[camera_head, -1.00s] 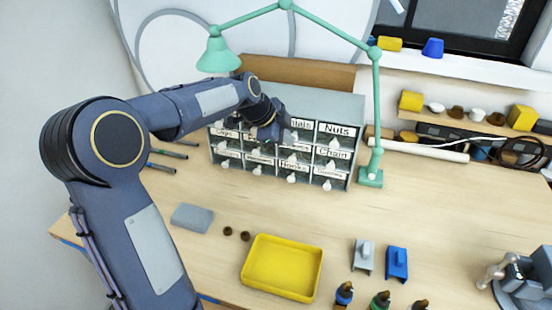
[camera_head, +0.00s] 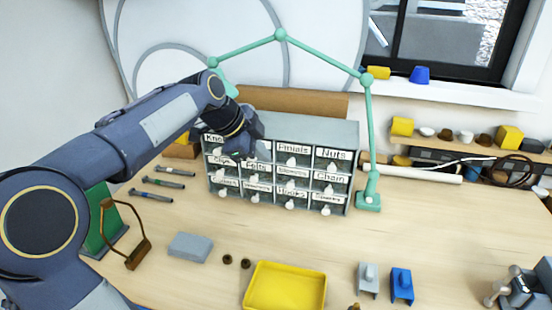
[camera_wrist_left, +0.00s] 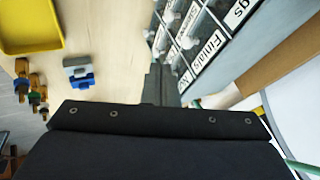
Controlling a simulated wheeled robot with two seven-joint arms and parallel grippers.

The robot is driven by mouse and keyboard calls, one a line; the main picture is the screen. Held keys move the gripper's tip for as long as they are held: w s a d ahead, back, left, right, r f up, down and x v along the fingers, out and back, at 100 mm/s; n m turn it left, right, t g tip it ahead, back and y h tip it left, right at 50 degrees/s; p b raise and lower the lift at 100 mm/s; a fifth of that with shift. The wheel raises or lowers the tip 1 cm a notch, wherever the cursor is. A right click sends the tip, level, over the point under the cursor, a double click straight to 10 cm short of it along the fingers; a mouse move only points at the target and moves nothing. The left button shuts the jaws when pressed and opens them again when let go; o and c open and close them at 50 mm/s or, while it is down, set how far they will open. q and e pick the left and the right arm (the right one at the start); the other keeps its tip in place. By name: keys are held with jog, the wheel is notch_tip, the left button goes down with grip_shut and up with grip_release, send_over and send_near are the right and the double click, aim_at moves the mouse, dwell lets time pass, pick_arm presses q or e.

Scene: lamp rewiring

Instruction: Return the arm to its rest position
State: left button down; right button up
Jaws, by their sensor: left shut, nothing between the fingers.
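My left gripper (camera_head: 247,150) is in front of the upper left part of the drawer cabinet (camera_head: 330,130). It is shut and empty. In the left wrist view its dark fingers (camera_wrist_left: 157,85) are together beside the labelled drawer fronts, close to the cabinet. I cannot tell whether they touch it. My left arm reaches in from the left and hides part of the cabinet's top left drawers.
The green lamp (camera_head: 370,130) arches over the cabinet. A yellow tray (camera_head: 285,304), grey block (camera_head: 190,246), grey clip (camera_head: 368,279) and blue clip (camera_head: 402,287) lie on the table. A brown-handled green object (camera_head: 105,222) and screwdrivers (camera_head: 163,183) are at left. The right-middle table is clear.

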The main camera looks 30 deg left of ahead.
pick_arm(q)
jog(key=shift+s+r, duration=0.15)
jog(key=s+d+f+n, duration=0.3)
jog(key=s+f+n, duration=0.2)
jog(key=s, duration=0.3)
jog(key=s+d+f+n, duration=0.4)
jog(key=s+f+n, duration=0.1)
jog(key=s, duration=0.4)
jog(key=s+d+f+n+g, duration=0.1)
jog(key=s+d+f+n, duration=0.3)
jog(key=s, duration=0.5)
jog(key=shift+f+n+h, duration=0.3)
jog(key=shift+f+n, duration=0.5)
jog(key=shift+f, duration=0.05)
jog(key=shift+d, duration=0.1)
